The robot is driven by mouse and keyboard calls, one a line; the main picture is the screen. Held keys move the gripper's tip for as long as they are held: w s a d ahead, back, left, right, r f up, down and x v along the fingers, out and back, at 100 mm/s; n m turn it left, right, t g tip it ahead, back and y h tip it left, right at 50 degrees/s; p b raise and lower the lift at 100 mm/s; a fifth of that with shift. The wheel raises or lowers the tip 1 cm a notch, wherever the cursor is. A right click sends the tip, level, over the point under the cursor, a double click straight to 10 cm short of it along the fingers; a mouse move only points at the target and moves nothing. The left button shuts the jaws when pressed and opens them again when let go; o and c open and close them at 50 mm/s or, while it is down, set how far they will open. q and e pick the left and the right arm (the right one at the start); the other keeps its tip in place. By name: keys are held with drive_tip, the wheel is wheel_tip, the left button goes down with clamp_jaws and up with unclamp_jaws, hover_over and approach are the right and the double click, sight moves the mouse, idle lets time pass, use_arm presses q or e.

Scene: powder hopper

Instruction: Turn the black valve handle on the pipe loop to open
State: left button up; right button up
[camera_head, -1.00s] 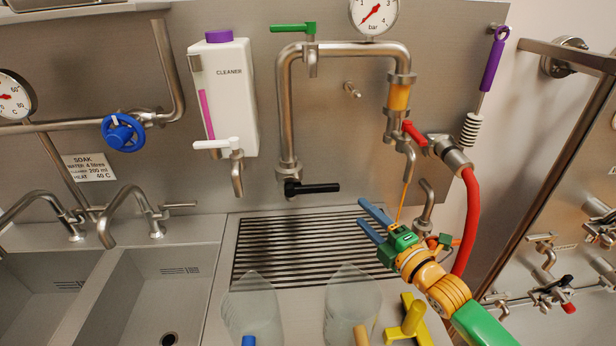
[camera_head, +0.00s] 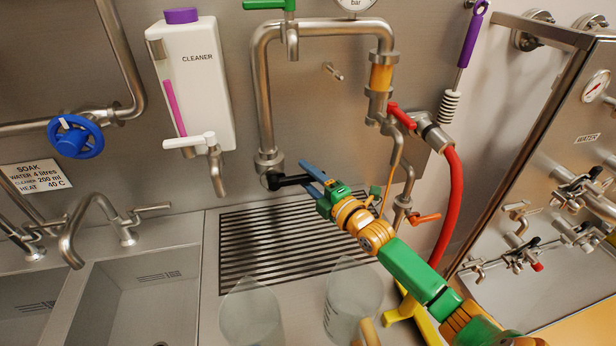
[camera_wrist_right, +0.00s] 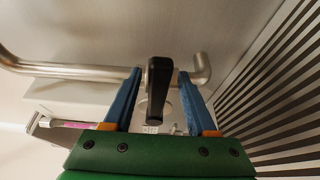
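The black valve handle (camera_head: 290,181) sits at the lower end of the left leg of the steel pipe loop (camera_head: 262,100). It points to the right, roughly level. My right gripper (camera_head: 309,178) is at the handle's free end, with its blue fingers reaching toward it from the right. In the right wrist view the black handle (camera_wrist_right: 160,82) lies between the two blue fingers of my right gripper (camera_wrist_right: 160,76), with a visible gap on each side. The gripper is open around it. The handle's tip is partly hidden by the fingers in the head view. My left gripper is not in view.
A red lever (camera_head: 401,116), red hose (camera_head: 455,205) and orange lever (camera_head: 425,217) are right of the loop. A green lever (camera_head: 268,5) is on top. The cleaner bottle (camera_head: 190,80) hangs left. A drain grate (camera_head: 245,245) and clear vessels (camera_head: 252,315) are below.

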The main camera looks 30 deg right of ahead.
drive_tip(key=shift+s+r, duration=0.15)
drive_tip(key=shift+s, duration=0.1)
drive_tip(key=c, duration=0.3)
drive_tip(key=shift+s+d, duration=0.1)
clamp_jaws()
drive_tip(key=shift+r, duration=0.2)
idle(0.4)
